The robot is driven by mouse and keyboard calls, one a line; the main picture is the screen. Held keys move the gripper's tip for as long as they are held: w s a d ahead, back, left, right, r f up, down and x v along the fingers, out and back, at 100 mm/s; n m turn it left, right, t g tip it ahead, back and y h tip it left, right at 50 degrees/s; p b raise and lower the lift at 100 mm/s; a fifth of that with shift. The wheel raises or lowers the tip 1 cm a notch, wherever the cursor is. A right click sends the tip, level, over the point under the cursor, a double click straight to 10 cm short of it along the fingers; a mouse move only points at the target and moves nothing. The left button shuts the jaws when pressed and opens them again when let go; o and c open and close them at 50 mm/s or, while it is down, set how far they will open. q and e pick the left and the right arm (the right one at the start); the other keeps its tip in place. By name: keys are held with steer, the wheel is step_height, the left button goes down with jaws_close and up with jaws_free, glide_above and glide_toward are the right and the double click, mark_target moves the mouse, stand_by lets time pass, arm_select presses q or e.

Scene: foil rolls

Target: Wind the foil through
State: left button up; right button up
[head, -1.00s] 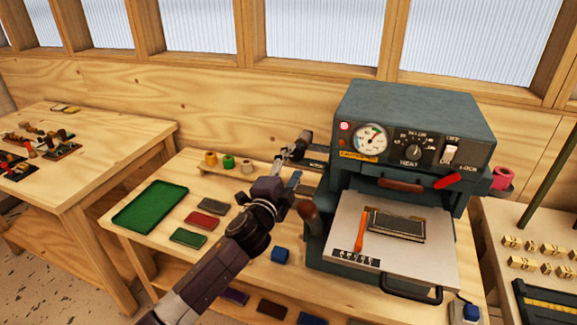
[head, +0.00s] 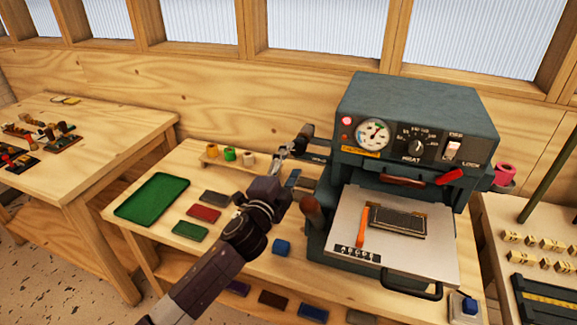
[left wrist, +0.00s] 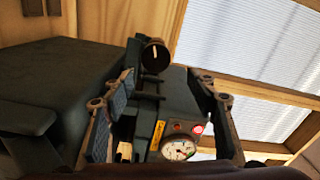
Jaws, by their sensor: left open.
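The teal foil press (head: 415,105) stands on the bench with its gauge, heat dial and lit red lamp. A black knob (left wrist: 155,55) with a white mark sits on a short shaft at its left side, and it also shows in the head view (head: 306,130). My left gripper (head: 291,149) is open beside the press. In the left wrist view its fingers (left wrist: 163,82) lie on either side of the shaft below the knob; I cannot tell whether they touch. A pink roll (head: 504,174) sits at the press's right side. My right gripper is out of view.
A green tray (head: 153,199) and coloured blocks lie on the bench.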

arm_select(q)
steer(key=v, duration=1.2)
steer(key=shift+d, duration=0.1)
